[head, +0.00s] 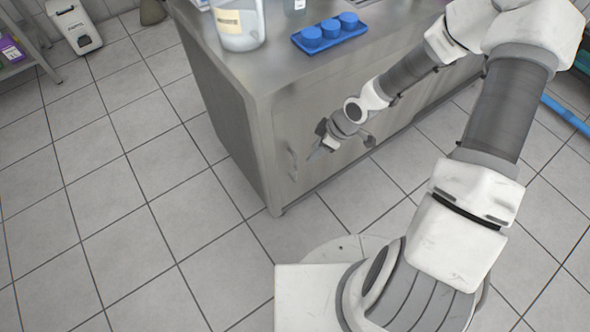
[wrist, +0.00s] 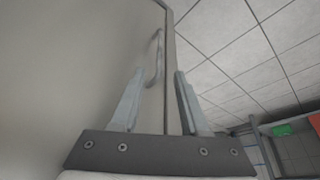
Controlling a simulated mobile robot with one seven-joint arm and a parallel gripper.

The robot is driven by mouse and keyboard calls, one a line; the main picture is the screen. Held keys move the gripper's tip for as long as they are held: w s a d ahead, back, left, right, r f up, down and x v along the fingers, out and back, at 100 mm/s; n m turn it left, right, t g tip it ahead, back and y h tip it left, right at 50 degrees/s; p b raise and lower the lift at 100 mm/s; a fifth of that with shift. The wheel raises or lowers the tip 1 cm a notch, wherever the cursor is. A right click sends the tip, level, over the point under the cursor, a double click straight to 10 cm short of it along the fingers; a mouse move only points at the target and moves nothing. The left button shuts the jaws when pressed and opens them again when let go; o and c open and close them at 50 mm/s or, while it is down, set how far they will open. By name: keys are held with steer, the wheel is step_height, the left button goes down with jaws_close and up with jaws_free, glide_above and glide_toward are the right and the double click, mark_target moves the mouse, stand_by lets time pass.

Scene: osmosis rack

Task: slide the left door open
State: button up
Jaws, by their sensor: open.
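The grey metal cabinet's left door (head: 290,122) is on the front face, and appears shut. Its upright bar handle (head: 292,160) is near the cabinet's left front corner. My gripper (head: 318,140) is in front of this door, a little right of the handle. In the wrist view the door (wrist: 75,60) fills the left side, and the handle (wrist: 157,55) rises near its edge. My gripper (wrist: 159,75) is open, with its two fingers apart and the handle beyond and roughly between their tips. I cannot tell whether a finger touches the handle or door.
On the cabinet top (head: 275,75) stand a clear container (head: 238,30) and a blue rack (head: 330,35) with round blue pieces. The tiled floor (head: 120,200) left of the cabinet is clear. A white bin (head: 75,25) and a shelf (head: 25,50) stand at the far left.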

steer(key=b, duration=0.7)
glide_above(296, 180)
steer(key=f, duration=1.4)
steer(key=shift+w, duration=0.3)
jaws_close()
